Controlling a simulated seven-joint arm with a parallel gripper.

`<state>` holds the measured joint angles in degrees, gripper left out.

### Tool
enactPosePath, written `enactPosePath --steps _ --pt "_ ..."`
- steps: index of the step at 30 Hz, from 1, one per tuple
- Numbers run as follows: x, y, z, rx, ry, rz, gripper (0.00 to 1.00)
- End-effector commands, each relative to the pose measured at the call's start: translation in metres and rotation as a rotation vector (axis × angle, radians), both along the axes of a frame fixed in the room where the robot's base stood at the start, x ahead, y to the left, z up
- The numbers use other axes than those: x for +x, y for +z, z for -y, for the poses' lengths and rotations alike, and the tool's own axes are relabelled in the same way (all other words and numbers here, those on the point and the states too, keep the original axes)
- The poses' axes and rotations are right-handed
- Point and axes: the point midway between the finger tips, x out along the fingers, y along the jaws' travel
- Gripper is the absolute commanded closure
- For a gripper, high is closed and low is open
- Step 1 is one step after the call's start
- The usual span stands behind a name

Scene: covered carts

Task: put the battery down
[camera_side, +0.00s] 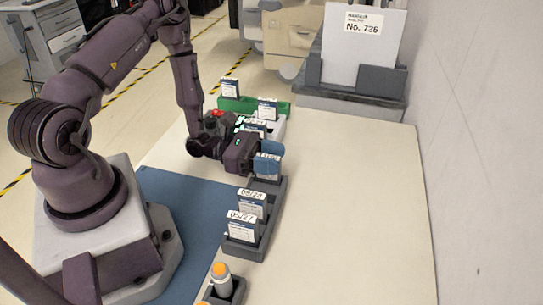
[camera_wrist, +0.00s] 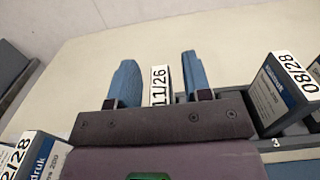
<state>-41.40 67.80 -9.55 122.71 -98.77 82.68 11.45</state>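My gripper (camera_side: 268,157) is low over the dark grey rack (camera_side: 240,250) on the table. In the wrist view its two blue fingers (camera_wrist: 160,80) stand apart. A slim box with a white label reading 11/26 (camera_wrist: 160,86), apparently the battery, stands between them. A gap shows on each side of it, so the fingers look open around it. In the side view the near finger hides most of this box, and its base is hidden in both views. I cannot tell how deep it sits in the rack.
Similar dated boxes stand nearer in the rack (camera_side: 241,228) and in the wrist view at right (camera_wrist: 280,95) and lower left (camera_wrist: 32,158). A green rack (camera_side: 277,105) is behind. An orange-capped cylinder (camera_side: 221,280) stands in front. The table's right side (camera_side: 350,200) is clear.

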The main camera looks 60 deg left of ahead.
Motion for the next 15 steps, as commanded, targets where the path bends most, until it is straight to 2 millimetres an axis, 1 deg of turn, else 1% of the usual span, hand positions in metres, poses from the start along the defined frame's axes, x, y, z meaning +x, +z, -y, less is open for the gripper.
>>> enactPosePath --steps 7,10,13,15 --pt "0.0 0.001 0.0 0.0 0.0 0.0 0.56" --pt "-0.001 0.004 -0.001 0.0 0.001 0.0 0.56" --pt "-0.011 0.003 -0.012 -0.001 0.004 -0.001 0.56" --pt "-0.021 0.003 -0.022 0.001 0.006 -0.002 0.56"
